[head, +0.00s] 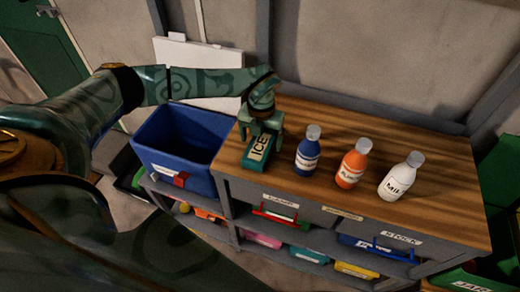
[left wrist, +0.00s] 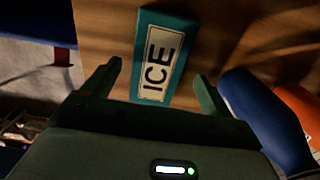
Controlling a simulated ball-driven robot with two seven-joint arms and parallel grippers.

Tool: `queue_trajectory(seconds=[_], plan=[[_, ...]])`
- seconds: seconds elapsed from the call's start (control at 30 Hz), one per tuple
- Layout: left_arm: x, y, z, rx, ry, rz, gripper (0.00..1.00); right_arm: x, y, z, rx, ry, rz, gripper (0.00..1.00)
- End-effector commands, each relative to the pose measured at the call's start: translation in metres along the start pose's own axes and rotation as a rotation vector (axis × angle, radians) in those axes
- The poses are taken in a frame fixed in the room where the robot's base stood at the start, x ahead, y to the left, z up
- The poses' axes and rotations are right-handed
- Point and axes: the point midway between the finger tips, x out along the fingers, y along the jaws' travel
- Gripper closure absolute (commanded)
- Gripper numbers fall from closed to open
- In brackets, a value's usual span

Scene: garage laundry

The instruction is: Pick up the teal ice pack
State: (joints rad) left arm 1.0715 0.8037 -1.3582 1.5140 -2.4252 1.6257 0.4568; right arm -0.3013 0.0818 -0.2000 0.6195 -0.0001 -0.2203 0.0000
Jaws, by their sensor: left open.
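The teal ice pack (head: 258,152) lies on the wooden bench top (head: 335,193) near its left end, with a white label reading ICE. My left gripper (head: 263,124) is right above it, pointing down. In the left wrist view the ice pack (left wrist: 163,62) lies between the two spread fingers of my left gripper (left wrist: 158,92), with a gap at each side. The left gripper is open and holds nothing. My right gripper does not show in either view.
A blue bottle (head: 307,153), an orange bottle (head: 353,166) and a white milk bottle (head: 399,178) stand in a row right of the ice pack. The blue one is close by. A blue bin (head: 180,139) is beside the bench at left. Bench room is free at far right.

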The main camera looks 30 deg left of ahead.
Motion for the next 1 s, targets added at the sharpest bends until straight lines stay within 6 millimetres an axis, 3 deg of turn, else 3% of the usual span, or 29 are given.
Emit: queue_trajectory(seconds=[0.17,0.4,0.47,0.6,0.63,0.7,0.87,1.0], plan=[[0.032,0.003,-0.003,-0.001,0.004,0.001,0.15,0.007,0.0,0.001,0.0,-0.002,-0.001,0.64],[0.034,0.003,-0.002,0.0,0.0,0.0,0.15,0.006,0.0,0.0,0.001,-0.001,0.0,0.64],[0.034,0.003,-0.002,0.0,0.0,0.0,0.28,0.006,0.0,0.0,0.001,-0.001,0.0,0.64],[0.034,0.003,-0.003,0.0,0.001,0.0,0.67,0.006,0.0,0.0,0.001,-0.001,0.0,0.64],[0.034,0.003,-0.003,0.0,0.001,0.0,0.71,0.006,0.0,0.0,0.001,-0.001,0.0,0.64],[0.034,0.003,-0.002,0.0,0.0,0.0,0.76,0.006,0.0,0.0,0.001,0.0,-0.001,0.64],[0.033,0.003,-0.002,0.0,0.0,0.0,0.75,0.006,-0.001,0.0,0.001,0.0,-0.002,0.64],[0.017,0.003,-0.002,-0.001,-0.002,-0.001,0.75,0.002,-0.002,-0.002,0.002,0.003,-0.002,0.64]])
